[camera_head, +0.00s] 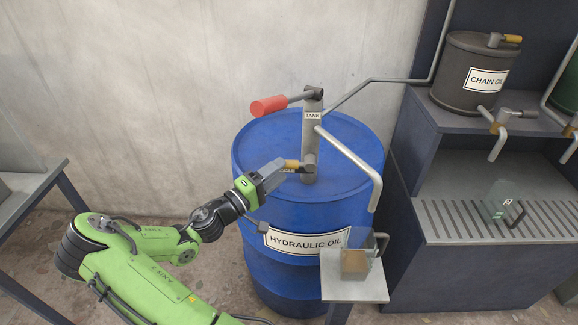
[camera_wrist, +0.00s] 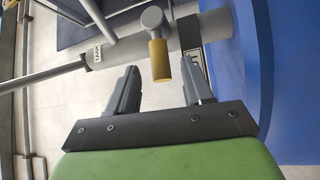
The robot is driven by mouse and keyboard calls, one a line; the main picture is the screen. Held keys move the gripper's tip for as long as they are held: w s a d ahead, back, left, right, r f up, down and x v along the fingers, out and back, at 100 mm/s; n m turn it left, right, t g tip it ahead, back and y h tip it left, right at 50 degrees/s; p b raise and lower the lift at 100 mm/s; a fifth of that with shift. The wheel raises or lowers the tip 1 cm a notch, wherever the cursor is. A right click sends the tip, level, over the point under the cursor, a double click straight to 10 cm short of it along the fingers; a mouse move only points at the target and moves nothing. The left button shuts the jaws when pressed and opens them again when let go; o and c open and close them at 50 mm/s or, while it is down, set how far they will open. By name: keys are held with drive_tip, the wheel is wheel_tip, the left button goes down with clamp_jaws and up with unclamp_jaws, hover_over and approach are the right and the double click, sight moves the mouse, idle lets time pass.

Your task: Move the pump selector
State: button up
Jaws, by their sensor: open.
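The pump selector (camera_head: 293,165) is a short lever with a yellow-brass grip, low on the grey pump column (camera_head: 312,130) atop the blue hydraulic oil drum (camera_head: 352,136). In the wrist view its brass grip (camera_wrist: 159,62) shows between the two finger tips and points down toward my palm. My gripper (camera_head: 277,172) is at the selector in the head view, fingers apart on either side (camera_wrist: 160,78). The jaws are open; I see gaps between fingers and grip. A "TANK" label (camera_wrist: 97,51) is on the column, and a second label is partly hidden by my gripper.
A red-handled pump lever (camera_head: 270,106) sticks out left, above my gripper. A grey spout (camera_head: 352,160) curves down right over a clear jug (camera_head: 357,264) on a small stand (camera_head: 355,288). A shelf unit (camera_head: 425,118) with a chain oil can (camera_head: 470,100) stands right.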

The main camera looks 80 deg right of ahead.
sight(289, 162)
drive_tip(key=x, duration=0.4)
drive_tip(key=shift+s+d, duration=0.2)
drive_tip(key=shift+d, duration=0.15)
clamp_jaws()
